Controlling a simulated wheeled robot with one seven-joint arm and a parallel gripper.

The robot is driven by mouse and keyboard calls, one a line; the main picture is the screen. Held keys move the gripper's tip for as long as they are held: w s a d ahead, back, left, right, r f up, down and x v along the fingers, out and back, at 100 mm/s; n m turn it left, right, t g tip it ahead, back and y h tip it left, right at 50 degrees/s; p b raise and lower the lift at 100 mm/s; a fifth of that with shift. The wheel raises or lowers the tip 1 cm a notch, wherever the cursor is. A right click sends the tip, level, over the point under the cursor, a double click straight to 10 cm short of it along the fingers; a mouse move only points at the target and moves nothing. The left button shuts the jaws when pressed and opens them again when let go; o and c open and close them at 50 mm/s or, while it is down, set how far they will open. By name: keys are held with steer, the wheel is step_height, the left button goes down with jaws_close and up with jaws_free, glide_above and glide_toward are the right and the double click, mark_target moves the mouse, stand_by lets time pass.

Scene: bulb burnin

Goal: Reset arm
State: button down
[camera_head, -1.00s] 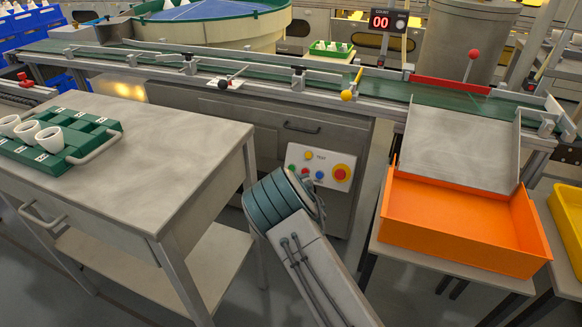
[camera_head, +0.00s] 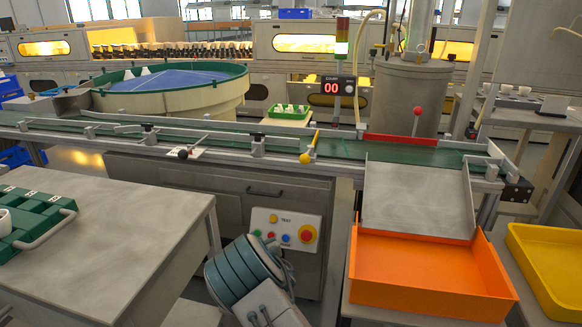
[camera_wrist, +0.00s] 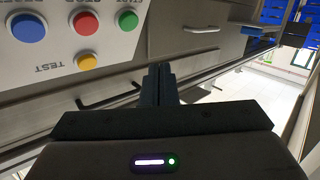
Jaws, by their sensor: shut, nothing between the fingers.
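My arm shows low in the middle of the head view, folded in front of the conveyor cabinet, with its end hidden there. In the wrist view my gripper (camera_wrist: 160,80) has its two dark fingers together with nothing between them. It is near the button panel (camera_head: 287,230), which has several coloured buttons. In the wrist view that panel fills the upper left, with blue, red, green and yellow buttons showing. The fingers look apart from the panel.
A grey work table (camera_head: 120,240) with a green tray (camera_head: 40,212) is at left. The conveyor (camera_head: 240,143) runs across behind. An orange bin (camera_head: 425,275) sits below a metal chute (camera_head: 418,198) at right, beside a yellow bin (camera_head: 545,262).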

steer(key=d+r+m+g+h+p, duration=0.1)
steer(key=d+r+m+h+p, duration=0.6)
steer(key=d+r, duration=0.8)
steer(key=s+d+r+g+p, duration=0.1)
steer(key=s+d+r+p, duration=0.25)
steer(key=r, duration=0.25)
steer(key=s+d+r+g+p, duration=0.25)
steer(key=d+r+p, duration=0.2)
steer(key=r, duration=0.25)
steer(key=s+d+r+g+p, duration=0.2)
steer(key=s+r, duration=0.5)
steer(key=s, duration=0.4)
steer(key=s+d+r+g+h+p, duration=0.1)
steer(key=s+d+r+p, duration=0.4)
steer(key=s, duration=0.6)
steer(key=s+d+r+m+g+h+p, duration=0.1)
steer(key=s+d+r+g+p, duration=0.3)
steer(key=s+r+p, duration=0.3)
steer(key=s+r, duration=0.2)
steer(key=s, duration=0.3)
